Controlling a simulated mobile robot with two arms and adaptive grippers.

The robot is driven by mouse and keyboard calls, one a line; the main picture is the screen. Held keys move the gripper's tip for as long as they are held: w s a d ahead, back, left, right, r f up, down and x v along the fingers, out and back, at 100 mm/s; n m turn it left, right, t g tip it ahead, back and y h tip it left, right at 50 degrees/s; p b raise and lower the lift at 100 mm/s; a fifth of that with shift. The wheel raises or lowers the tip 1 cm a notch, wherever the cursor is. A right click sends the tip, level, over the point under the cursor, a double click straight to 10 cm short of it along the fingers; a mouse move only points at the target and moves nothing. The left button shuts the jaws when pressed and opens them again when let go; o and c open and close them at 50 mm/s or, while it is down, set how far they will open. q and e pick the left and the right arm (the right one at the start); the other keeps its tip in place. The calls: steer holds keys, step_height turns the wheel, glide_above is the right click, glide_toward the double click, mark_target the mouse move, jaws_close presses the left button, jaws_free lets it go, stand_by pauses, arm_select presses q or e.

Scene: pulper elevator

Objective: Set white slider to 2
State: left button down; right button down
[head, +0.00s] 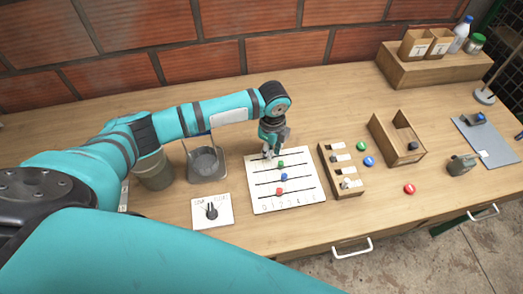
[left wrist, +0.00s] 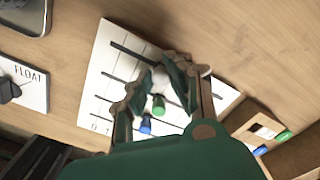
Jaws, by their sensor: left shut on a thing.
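The white slider board (head: 262,204) lies flat on the table, with dark slots and numbers along its front edge. It also shows in the left wrist view (left wrist: 108,50). My left gripper (head: 270,152) points down over the farthest slot, left of the board's middle. Its fingers (left wrist: 158,85) are closed around the white slider (left wrist: 160,75), which they mostly hide; its exact number cannot be read. The green slider (head: 280,164), blue slider (head: 284,177) and red slider (head: 279,191) sit in the nearer slots. My right gripper is not in view.
A dial plate (head: 203,219) lies front left of the board. A metal tray (head: 207,178) and a round container (head: 153,174) stand left. A wooden switch block (head: 336,180), loose buttons and an open wooden box (head: 405,157) are right. Bare table lies behind the board.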

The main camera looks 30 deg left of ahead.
arm_select(q)
steer(key=shift+a, duration=0.1)
steer(key=c, duration=1.2)
jaws_free()
step_height(320, 180, up, 12)
